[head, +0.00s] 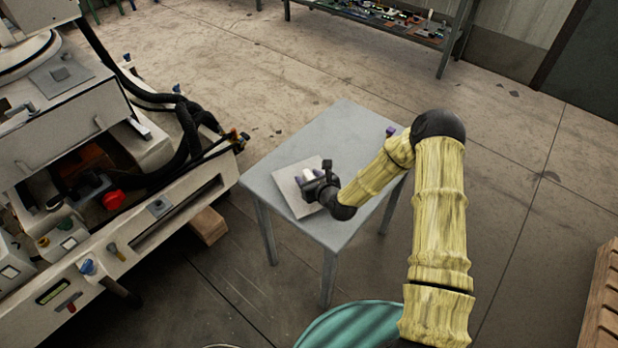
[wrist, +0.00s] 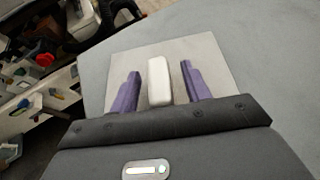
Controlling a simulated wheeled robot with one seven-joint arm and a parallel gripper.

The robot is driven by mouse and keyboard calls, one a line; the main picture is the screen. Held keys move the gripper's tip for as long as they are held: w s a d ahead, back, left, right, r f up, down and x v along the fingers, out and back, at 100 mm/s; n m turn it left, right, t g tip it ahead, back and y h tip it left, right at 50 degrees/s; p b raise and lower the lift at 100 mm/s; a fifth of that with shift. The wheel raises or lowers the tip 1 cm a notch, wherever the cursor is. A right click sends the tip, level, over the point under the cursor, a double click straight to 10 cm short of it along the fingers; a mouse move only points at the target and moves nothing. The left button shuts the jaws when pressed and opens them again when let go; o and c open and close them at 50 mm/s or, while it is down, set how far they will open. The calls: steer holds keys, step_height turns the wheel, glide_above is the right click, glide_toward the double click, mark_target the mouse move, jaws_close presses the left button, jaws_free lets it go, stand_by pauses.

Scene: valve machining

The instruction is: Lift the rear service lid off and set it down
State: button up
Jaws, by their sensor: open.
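The lid is a flat light-grey square plate (head: 287,184) with a white block-shaped handle, lying on the grey table in the head view. In the wrist view the lid (wrist: 207,60) lies below the gripper and its white handle (wrist: 159,81) stands in the middle. My gripper (head: 309,176) is at the lid; in the wrist view its two purple fingers (wrist: 159,88) are open, one on each side of the handle, with a visible gap to each side. The gripper hides part of the lid in the head view.
The grey table (head: 345,125) has bare top behind and right of the lid. A small purple object (head: 390,131) is near its right edge. A large machine (head: 150,235) with hoses and a red knob stands at left. A wooden block (head: 208,226) is on the floor between them.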

steer(key=v, duration=1.7)
steer(key=shift+s, duration=0.25)
steer(key=shift+d, duration=0.1)
steer(key=s+d+r+n+g+h+p, duration=0.2)
steer(key=s+d+r+n+g+p, duration=0.1)
steer(key=r+n, duration=0.5)
steer(key=s+d+r+n+g+h+p, duration=0.2)
steer(key=s+r+n, duration=0.4)
steer(key=r+n, duration=0.3)
steer(key=s+d+r+n+g+h+p, duration=0.2)
steer(key=s+d+r+n+g+p, duration=0.1)
steer(key=r+n, duration=0.6)
steer(key=s+d+n+p, duration=0.1)
steer(key=d+n+p, duration=0.1)
steer(key=n+p, duration=0.1)
steer(key=shift+s+n+g, duration=0.2)
steer(key=shift+n+g, duration=0.1)
steer(key=shift+n, duration=0.2)
